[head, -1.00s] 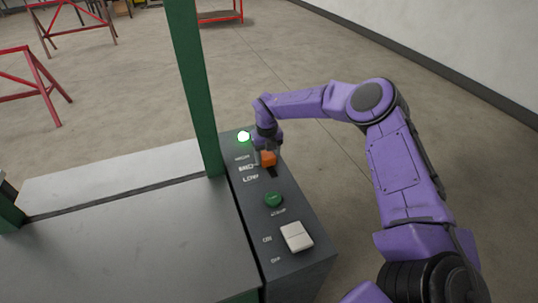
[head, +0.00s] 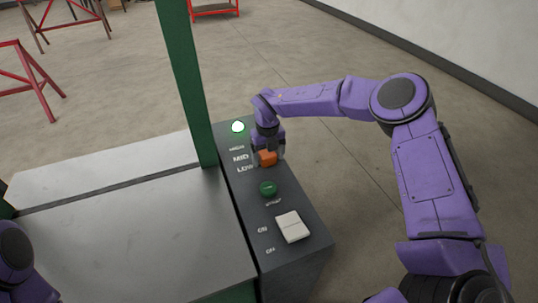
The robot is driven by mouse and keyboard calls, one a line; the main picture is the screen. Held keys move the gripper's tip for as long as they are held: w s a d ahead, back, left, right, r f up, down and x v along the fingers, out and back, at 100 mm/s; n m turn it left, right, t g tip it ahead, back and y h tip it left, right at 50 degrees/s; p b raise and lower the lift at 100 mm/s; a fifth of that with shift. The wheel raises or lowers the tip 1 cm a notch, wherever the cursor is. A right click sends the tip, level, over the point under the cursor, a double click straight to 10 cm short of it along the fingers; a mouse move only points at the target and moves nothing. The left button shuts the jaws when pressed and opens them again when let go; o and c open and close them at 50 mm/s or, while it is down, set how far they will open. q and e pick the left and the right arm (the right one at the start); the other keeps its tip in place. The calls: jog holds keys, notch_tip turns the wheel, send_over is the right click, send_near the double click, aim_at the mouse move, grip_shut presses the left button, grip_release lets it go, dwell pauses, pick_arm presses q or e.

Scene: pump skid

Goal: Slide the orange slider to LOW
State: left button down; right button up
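The orange slider (head: 267,158) sits on the dark control panel (head: 300,262), right of the printed HIGH, MID and LOW labels. It stands about level with the LOW label (head: 245,168); the fingers partly hide its sides and the slot. My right gripper (head: 269,158) reaches down over the slider, with a finger on each side, and looks shut on it. My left gripper is out of view; only a purple part of my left arm shows at the lower left edge.
A lit green lamp (head: 238,127) is at the panel's far end. A green button (head: 268,188) and a white rocker switch (head: 292,226) lie nearer than the slider. A green post (head: 187,85) rises left of the panel. Open floor lies to the right.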

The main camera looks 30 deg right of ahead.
aim_at(268, 154)
jog(key=shift+r, duration=0.1)
jog(key=shift+w+r, duration=0.15)
jog(key=shift+r, duration=0.2)
notch_tip(268, 154, up, 9)
jog(key=shift+f+b, duration=0.1)
jog(key=shift+b, duration=1)
jog(key=shift+r, duration=0.4)
jog(key=shift+r, duration=0.15)
